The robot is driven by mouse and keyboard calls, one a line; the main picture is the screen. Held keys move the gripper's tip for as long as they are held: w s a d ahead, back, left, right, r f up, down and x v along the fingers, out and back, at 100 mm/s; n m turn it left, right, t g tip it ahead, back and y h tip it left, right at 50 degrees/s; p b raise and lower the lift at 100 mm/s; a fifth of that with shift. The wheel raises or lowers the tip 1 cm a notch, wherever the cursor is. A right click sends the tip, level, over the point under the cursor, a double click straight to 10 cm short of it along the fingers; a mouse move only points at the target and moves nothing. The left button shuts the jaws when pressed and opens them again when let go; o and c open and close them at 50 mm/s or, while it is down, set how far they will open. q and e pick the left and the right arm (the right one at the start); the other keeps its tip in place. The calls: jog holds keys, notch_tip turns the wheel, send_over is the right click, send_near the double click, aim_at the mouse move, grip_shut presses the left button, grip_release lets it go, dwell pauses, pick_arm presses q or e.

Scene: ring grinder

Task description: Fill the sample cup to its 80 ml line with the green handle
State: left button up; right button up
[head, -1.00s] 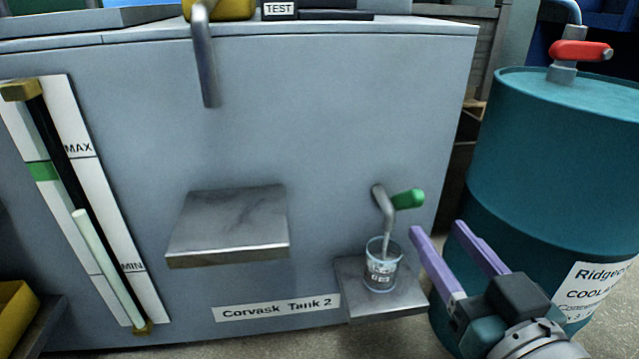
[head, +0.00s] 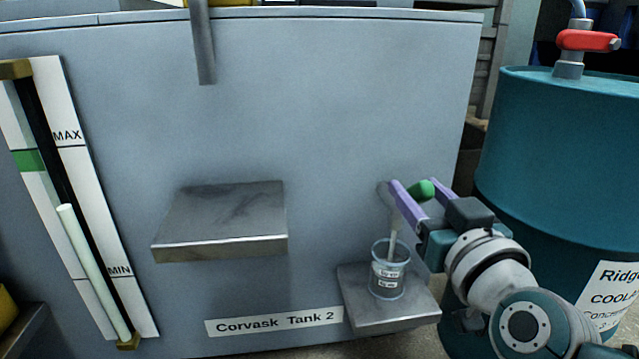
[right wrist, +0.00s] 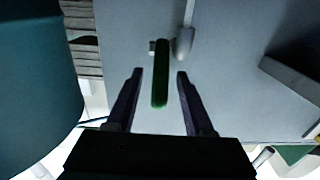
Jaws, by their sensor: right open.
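The clear sample cup (head: 389,272) stands upright on the small metal shelf (head: 365,325) below the tap spout (head: 385,190). A thin pale stream (head: 392,243) runs from the spout into the cup. Greyish liquid seems to be inside, but its level against the printed marks is too small to read. In the right wrist view the handle (right wrist: 160,75) lies between the two fingers, with gaps on both sides. My left gripper is out of view.
A larger metal shelf (head: 220,220) sticks out of the tank front left of the cup, under a grey pipe (head: 203,45). A level gauge (head: 70,205) is at far left. A teal coolant drum (head: 560,150) stands close to my right arm.

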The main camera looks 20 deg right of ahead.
grip_shut()
dwell(0.3)
dwell(1.1)
